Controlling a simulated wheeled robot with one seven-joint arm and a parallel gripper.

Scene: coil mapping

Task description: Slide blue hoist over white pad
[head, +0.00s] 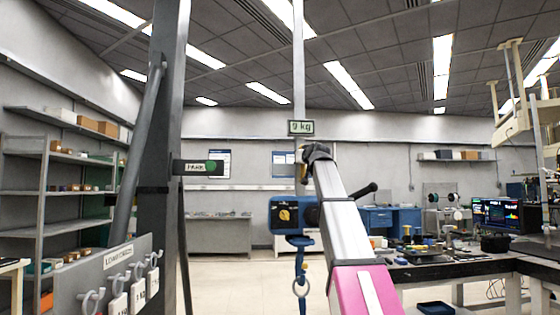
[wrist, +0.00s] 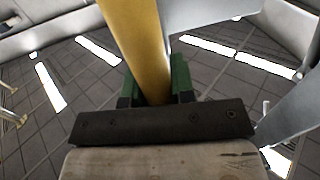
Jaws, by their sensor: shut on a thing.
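The blue hoist (head: 285,215) hangs in the middle of the head view, with a yellow round mark on its face. A blue strap with a ring (head: 300,285) hangs below it. My gripper (head: 305,165) is above the hoist, partly hidden by my arm. In the wrist view, its green-padded fingers (wrist: 155,88) are shut on a yellow bar (wrist: 137,40). A bit of yellow also shows by the gripper in the head view; whether it joins the hoist is hidden. I cannot make out the white pad.
A grey post (head: 160,130) with a green-marked PARK sign (head: 198,168) stands left. A 9 kg display (head: 301,128) sits on a thin upright behind my gripper. A board with hooks and weights (head: 125,280) is at lower left. A cluttered bench (head: 450,272) stands right.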

